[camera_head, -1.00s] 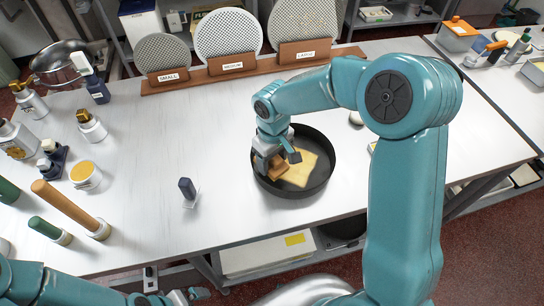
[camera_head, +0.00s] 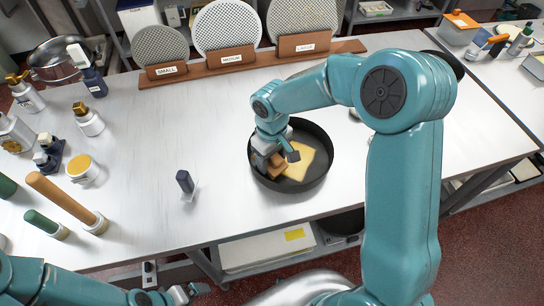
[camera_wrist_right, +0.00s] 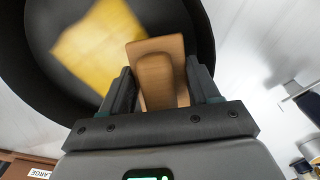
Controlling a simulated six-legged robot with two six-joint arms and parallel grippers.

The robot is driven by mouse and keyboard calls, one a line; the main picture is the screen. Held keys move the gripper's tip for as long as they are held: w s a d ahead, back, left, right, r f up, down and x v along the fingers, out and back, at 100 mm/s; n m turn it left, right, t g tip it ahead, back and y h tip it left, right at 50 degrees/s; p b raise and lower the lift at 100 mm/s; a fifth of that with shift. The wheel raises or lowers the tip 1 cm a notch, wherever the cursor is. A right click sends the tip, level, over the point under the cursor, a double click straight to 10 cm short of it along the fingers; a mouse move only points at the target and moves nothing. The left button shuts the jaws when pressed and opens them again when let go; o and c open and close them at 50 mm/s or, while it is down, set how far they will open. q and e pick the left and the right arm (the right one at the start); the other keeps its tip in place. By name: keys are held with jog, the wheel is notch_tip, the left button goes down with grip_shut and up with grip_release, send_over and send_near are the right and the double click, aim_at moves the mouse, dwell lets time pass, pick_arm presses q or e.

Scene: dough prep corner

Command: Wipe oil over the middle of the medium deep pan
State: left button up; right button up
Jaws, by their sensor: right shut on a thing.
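The dark round pan (camera_head: 321,184) stands on the white table, and a yellow patch (camera_head: 308,160) covers part of its floor. The patch also shows in the right wrist view (camera_wrist_right: 98,45). My right gripper (camera_head: 270,160) is inside the pan, left of its middle. It is shut on a tan, wooden-looking block with a raised grip (camera_wrist_right: 155,75), next to the yellow patch. Whether the block touches the pan floor is hard to tell. My left gripper (camera_head: 182,294) is low at the bottom edge, off the table's front; its jaws are too small to judge.
A wooden rack with labelled perforated discs (camera_head: 232,63) stands at the back.

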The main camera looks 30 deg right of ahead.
jog(key=shift+w+f, duration=0.3)
jog(key=shift+f, duration=0.05)
jog(key=shift+s+f+b, duration=0.1)
jog(key=shift+s+b, duration=0.1)
jog(key=shift+b, duration=0.15)
jog(key=shift+w+f, duration=0.15)
jog(key=shift+w+d, duration=0.2)
jog(key=shift+d, duration=0.15)
jog(key=shift+w+d+p, duration=0.35)
jog(key=shift+w+d, duration=0.35)
jog(key=shift+d, duration=0.3)
jog(key=shift+w+d, duration=0.1)
jog(key=shift+d, duration=0.05)
jog(key=shift+b, duration=0.3)
jog(key=shift+s+a+f+b, duration=0.1)
jog(key=shift+s+a+b, duration=0.25)
jog(key=shift+a, duration=0.1)
jog(key=shift+s+a+b, duration=0.5)
jog(key=shift+s+a, duration=0.3)
jog(key=shift+a, duration=0.3)
jog(key=shift+w+d+r+p, duration=0.1)
jog(key=shift+r+p, duration=2.05)
jog(key=shift+r, duration=0.95)
